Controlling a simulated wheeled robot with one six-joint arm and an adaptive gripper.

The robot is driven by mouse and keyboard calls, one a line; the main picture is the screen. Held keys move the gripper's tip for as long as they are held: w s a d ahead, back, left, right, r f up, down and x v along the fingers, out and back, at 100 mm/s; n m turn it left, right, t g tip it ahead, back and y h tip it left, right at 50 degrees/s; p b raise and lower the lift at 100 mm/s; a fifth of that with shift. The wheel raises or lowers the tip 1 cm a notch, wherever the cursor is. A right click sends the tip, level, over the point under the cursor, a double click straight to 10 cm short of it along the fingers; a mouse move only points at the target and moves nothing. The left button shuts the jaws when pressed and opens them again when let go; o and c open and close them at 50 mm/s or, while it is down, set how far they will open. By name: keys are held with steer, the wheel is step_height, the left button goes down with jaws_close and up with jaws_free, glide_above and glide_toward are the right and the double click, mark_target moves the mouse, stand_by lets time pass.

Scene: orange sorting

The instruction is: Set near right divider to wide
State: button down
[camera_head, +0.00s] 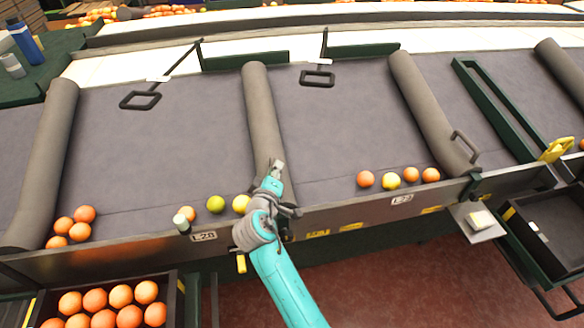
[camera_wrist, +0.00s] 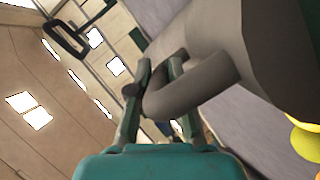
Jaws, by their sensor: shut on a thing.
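A grey padded divider (camera_head: 260,105) runs down the middle of the bin floor, with its near end behind my gripper in the head view. My gripper (camera_head: 276,172) is at that near end. In the wrist view my gripper (camera_wrist: 160,74) has its two fingers closed around a grey looped handle (camera_wrist: 205,82), which joins the padded divider (camera_wrist: 205,25). In the head view my gripper covers this handle. A second padded divider (camera_head: 425,100) stands to the right, with its own handle (camera_head: 466,147) free. Which divider the task names cannot be told from labels.
Several oranges and yellow-green fruits (camera_head: 215,204) lie along the front board, some close left of my gripper. More oranges (camera_head: 366,179) lie right of it. A crate of oranges (camera_head: 96,299) stands front left. A green rail (camera_head: 495,110) is at right.

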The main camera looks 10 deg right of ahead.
steer(key=shift+a, duration=0.25)
steer(key=c, duration=1.1)
jaws_free()
steer(key=shift+a, duration=0.1)
steer(key=v, duration=1.2)
